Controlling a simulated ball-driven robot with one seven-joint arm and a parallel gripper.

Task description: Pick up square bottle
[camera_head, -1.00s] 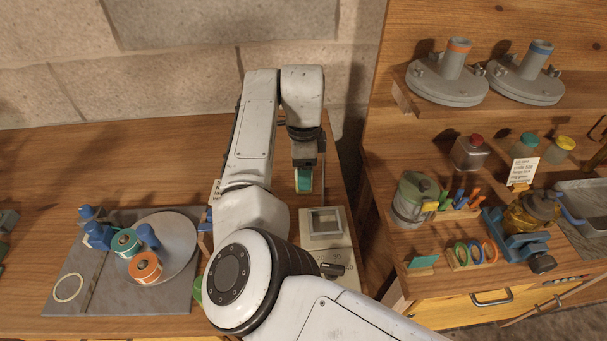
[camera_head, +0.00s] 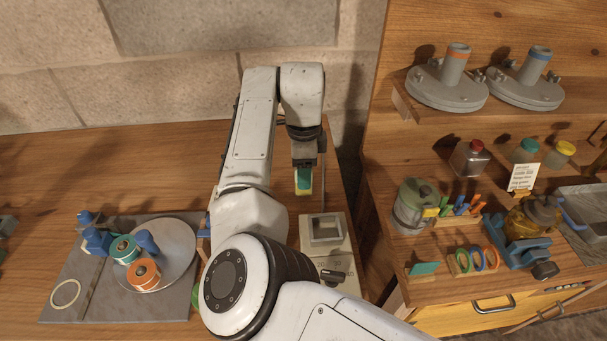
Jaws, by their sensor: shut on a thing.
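A clear, boxy bottle with a red cap (camera_head: 470,158) stands upright on the right-hand bench, below the shelf. It looks like the square bottle. My gripper (camera_head: 303,180) is far to its left, over the left table near the scale. The gripper points down and is shut on a small teal-and-yellow thing (camera_head: 303,182). The fingers and my wrist hide part of that thing, so its full shape cannot be told.
A scale (camera_head: 322,229) stands just below my gripper in the picture. Round-lidded jars (camera_head: 525,150) with teal and yellow caps stand right of the red-capped bottle. A green-lidded jar (camera_head: 413,205) stands nearer. Two flanged lids (camera_head: 446,88) rest on the shelf. A round plate (camera_head: 180,255) holds spools.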

